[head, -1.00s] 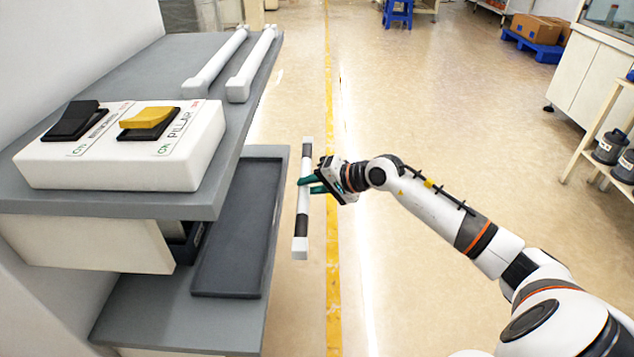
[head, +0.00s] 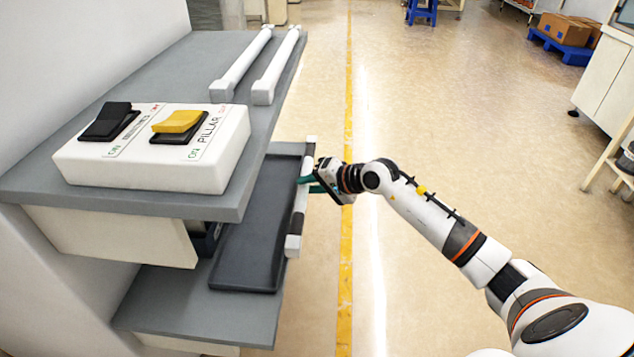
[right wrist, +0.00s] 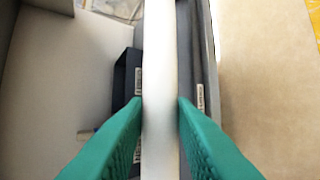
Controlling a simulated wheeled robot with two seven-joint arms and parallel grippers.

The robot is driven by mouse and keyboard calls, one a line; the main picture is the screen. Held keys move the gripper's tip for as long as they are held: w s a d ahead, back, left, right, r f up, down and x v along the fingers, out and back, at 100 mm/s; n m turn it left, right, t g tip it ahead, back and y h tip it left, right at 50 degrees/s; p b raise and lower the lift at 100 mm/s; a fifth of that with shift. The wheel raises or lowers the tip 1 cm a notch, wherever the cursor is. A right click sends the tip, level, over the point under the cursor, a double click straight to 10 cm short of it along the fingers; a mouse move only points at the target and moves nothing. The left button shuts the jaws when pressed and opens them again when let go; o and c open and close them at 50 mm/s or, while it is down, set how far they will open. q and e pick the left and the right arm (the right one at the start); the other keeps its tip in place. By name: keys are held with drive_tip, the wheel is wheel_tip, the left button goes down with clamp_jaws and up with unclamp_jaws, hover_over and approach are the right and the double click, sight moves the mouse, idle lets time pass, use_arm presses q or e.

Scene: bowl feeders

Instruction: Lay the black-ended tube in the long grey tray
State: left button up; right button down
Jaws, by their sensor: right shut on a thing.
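The tube (head: 300,211) is white with black bands near its ends. My right gripper (head: 305,184) is shut on it around the middle, from the right side. In the right wrist view the white tube (right wrist: 161,90) runs between the two green fingers. The long grey tray (head: 247,245) lies on the lower shelf. In the head view the tube overlaps the tray's right edge, roughly along its length; I cannot tell its height above the tray. The tray's far left part is hidden under the upper shelf. My left gripper is not in view.
The upper grey shelf (head: 170,65) overhangs the tray's left side. It bears a white switch box (head: 150,160) with a black and a yellow rocker, and two white bars (head: 240,62) behind. Open floor (head: 450,150) with a yellow line lies to the right.

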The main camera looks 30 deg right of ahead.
drive_tip(key=shift+w+a+r+p, duration=0.1)
drive_tip(key=shift+w+a+p, duration=0.4)
drive_tip(key=shift+a, duration=0.3)
drive_tip(key=p, duration=0.1)
hover_over(270, 214)
drive_tip(key=d, duration=0.1)
drive_tip(key=f+b, duration=0.1)
drive_tip(key=a+f+b, duration=0.1)
drive_tip(key=shift+f, duration=0.35)
drive_tip(key=shift+f+b, duration=0.65)
drive_tip(key=shift+b, duration=0.05)
drive_tip(key=shift+f+b, duration=0.55)
drive_tip(key=shift+f, duration=0.05)
drive_tip(key=shift+f+b, duration=0.55)
drive_tip(key=shift+f, duration=0.05)
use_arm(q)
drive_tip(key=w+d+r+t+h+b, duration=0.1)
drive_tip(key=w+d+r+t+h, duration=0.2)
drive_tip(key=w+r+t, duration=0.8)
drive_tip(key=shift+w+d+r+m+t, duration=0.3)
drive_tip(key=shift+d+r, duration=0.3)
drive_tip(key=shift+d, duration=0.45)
use_arm(e)
drive_tip(key=shift+f, duration=0.5)
